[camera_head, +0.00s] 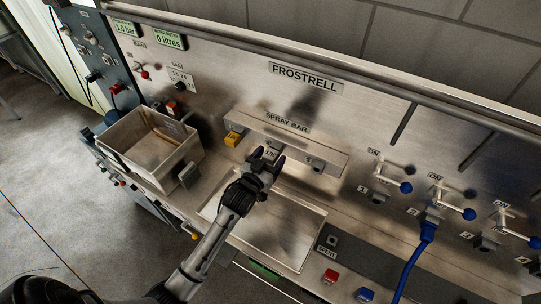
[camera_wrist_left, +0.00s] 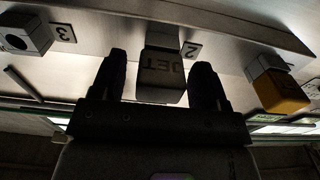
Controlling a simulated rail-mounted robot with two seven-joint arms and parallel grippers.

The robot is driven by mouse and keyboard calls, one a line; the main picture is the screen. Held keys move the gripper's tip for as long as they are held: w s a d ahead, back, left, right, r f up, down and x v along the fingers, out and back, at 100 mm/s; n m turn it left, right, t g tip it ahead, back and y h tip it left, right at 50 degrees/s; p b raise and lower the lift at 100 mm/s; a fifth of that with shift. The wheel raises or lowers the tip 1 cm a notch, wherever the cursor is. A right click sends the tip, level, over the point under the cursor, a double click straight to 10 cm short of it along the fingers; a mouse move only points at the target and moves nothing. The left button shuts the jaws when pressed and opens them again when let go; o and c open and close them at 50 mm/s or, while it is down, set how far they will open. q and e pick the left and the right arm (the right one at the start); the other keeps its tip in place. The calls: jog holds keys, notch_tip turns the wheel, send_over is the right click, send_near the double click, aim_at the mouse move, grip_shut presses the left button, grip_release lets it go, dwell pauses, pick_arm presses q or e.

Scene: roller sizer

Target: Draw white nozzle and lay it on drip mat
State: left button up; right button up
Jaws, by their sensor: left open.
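A pale grey-white nozzle marked JET (camera_wrist_left: 162,75) sits at position 2 under the spray bar (camera_head: 318,157). My left gripper (camera_head: 268,158) is open, with its two fingers on either side of this nozzle; the left wrist view (camera_wrist_left: 160,68) shows gaps between the fingers and the nozzle. The gripper partly hides the nozzle in the head view. A shallow rectangular metal tray (camera_head: 312,255) lies on the bench below the bar, looking bare. I cannot make out a separate drip mat. My right gripper is not in view.
A yellow nozzle (camera_head: 233,138) is beside the white one on the bar, and a grey block with a hole (camera_wrist_left: 25,35) is at position 3. An open metal bin (camera_head: 125,135) stands at left. Valves with blue knobs (camera_head: 405,187) and a blue hose (camera_head: 418,250) are at right.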

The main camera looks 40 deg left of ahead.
aim_at(267, 161)
pick_arm(q)
jog(key=shift+p, duration=0.3)
dwell(0.5)
jog(key=c, duration=1.2)
jog(key=shift+s+d+p, duration=0.15)
jog(key=shift+s+p, duration=0.15)
jog(key=shift+s, duration=0.25)
jog(key=shift+s+d+p, duration=0.15)
jog(key=shift+s+p, duration=0.45)
jog(key=shift+s, duration=0.5)
jog(key=shift+s+d+p, duration=0.25)
jog(key=shift+s+p, duration=0.3)
jog(key=shift+s, duration=0.7)
jog(key=shift+f, duration=0.1)
